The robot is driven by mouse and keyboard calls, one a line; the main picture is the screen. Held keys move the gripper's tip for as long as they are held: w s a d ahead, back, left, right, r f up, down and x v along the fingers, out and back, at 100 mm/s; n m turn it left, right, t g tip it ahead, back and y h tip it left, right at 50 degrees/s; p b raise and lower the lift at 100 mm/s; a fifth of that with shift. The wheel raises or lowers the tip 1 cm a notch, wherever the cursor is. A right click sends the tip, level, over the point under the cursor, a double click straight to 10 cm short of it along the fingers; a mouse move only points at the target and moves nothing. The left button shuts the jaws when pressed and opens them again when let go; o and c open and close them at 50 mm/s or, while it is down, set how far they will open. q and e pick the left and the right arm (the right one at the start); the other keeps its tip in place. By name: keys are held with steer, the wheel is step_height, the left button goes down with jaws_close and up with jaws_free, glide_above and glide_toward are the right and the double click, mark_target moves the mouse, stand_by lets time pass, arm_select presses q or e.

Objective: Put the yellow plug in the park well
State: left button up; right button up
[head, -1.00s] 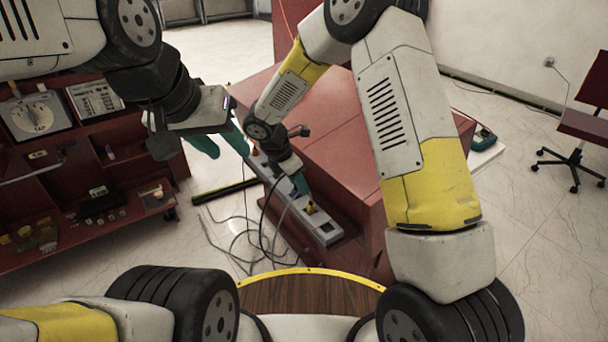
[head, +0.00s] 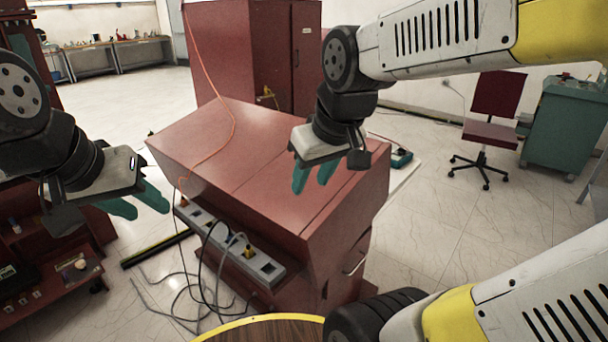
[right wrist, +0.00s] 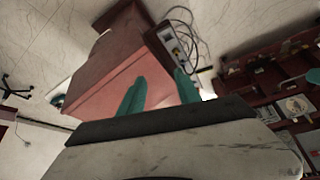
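The yellow plug (head: 248,252) is small and stands at the right part of a long grey strip (head: 222,240) of wells, on the near side of a red cabinet. An empty-looking dark well (head: 268,267) lies at the strip's right end. I cannot tell which well is the park well, or how deep the plug sits. My right gripper (head: 313,185) hangs above the cabinet's top, up and right of the plug, with teal fingers apart and empty. It also shows empty in the right wrist view (right wrist: 160,90). My left gripper (head: 144,206) is open and empty, left of the strip.
The red cabinet top (head: 270,150) is broad, with an orange cable (head: 232,110) across it. Loose dark and grey cables (head: 200,290) hang from the strip to the floor. A red shelf unit (head: 75,275) stands left, a chair (head: 490,135) right.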

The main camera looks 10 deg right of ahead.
steer(key=s+m, duration=0.1)
steer(key=s+r+m+t, duration=0.1)
steer(key=s+m, duration=0.1)
steer(key=shift+s+d+y, duration=0.1)
steer(key=shift+s+y, duration=0.1)
steer(key=shift+y, duration=0.2)
stand_by(0.9)
